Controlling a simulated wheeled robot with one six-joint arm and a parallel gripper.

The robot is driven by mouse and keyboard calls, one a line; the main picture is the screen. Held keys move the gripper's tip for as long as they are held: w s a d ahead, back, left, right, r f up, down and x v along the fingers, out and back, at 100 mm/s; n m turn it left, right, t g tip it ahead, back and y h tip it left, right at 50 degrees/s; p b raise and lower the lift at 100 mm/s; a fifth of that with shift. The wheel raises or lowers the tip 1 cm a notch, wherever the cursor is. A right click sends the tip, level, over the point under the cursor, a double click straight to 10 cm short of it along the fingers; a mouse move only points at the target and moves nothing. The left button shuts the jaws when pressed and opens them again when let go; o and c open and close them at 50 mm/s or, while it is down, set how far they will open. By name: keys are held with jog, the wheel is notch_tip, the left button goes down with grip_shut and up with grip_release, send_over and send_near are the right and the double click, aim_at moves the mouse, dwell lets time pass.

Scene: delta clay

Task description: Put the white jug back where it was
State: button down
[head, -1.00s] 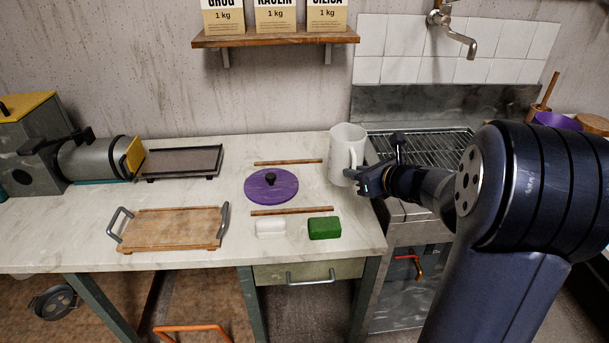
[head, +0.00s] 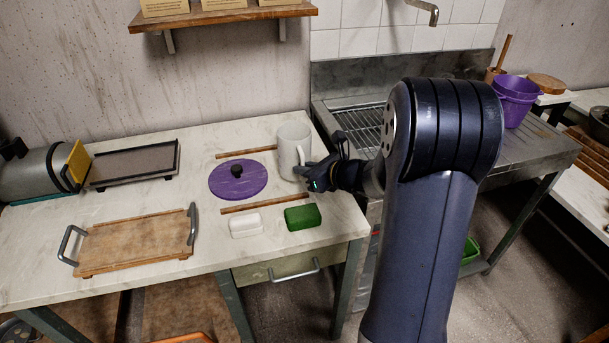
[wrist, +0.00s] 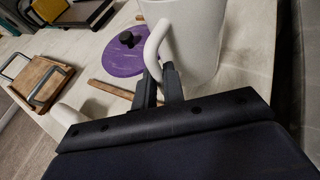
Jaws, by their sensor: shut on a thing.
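The white jug (head: 292,148) is upright at the right end of the marble-topped table, beside the sink. I cannot tell whether its base touches the tabletop. My gripper (head: 311,177) is at the jug's right front side, shut on its handle. In the wrist view the handle (wrist: 152,48) comes down between the two dark fingers (wrist: 159,88), and the jug's body (wrist: 200,35) stands just beyond them. The jug's top is cut off in that view.
A purple disc with a dark knob (head: 225,186) lies left of the jug, between two wooden sticks (head: 246,152). A white block (head: 245,224) and a green block (head: 302,217) lie in front. A wooden tray (head: 135,243) is further left. The sink's drainer (head: 358,128) is right.

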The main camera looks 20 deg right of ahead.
jog(key=shift+f, duration=0.85)
jog(key=shift+f+b, duration=0.2)
jog(key=shift+b, duration=0.1)
jog(key=c, duration=1.5)
grip_release()
jog(key=shift+r, duration=0.15)
jog(key=shift+r+p, duration=0.2)
jog(key=shift+p, duration=0.2)
jog(key=v, duration=1.2)
jog(key=shift+f, duration=0.15)
jog(key=shift+w, duration=0.1)
